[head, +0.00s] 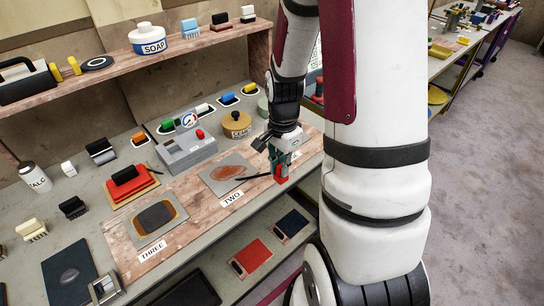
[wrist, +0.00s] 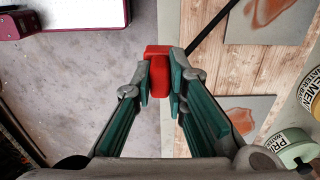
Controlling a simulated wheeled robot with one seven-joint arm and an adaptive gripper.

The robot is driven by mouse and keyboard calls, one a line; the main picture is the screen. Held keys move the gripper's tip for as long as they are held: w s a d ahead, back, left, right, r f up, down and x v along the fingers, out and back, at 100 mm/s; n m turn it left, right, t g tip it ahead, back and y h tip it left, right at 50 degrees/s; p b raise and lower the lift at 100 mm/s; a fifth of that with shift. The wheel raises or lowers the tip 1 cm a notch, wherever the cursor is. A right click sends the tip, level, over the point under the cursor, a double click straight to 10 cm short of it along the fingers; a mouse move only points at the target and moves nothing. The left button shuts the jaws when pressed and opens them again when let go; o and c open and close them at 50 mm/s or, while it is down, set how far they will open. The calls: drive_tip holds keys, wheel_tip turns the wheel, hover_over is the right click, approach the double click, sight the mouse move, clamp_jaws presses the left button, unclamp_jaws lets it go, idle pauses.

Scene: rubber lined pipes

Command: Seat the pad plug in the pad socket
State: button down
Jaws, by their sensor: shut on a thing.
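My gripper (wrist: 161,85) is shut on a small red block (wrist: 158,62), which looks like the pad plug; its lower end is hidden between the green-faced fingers. The gripper (head: 279,160) also shows in the head view, hanging over the front edge of the bench near the TWO label. The red block (head: 281,175) shows there below the fingers. A thin black bar or cable (wrist: 208,27) runs close beside the block; I cannot tell whether it is joined to it. I cannot make out the pad socket in either view.
A grey box (head: 187,152) with a gauge and red knob stands on the bench. Grey plates with brown patches lie by labels TWO (head: 231,198) and THREE (head: 152,251). A tan CEMENT tin (head: 237,124) stands behind. A lower shelf holds a red pad (head: 252,255). Open floor lies right.

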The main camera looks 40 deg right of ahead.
drive_tip(key=s+a+r+p, duration=0.1)
drive_tip(key=s+a+p, duration=0.1)
drive_tip(key=s, duration=0.7)
drive_tip(key=shift+s+p, duration=0.15)
drive_tip(key=shift+p, duration=0.45)
drive_tip(key=shift+a, duration=0.1)
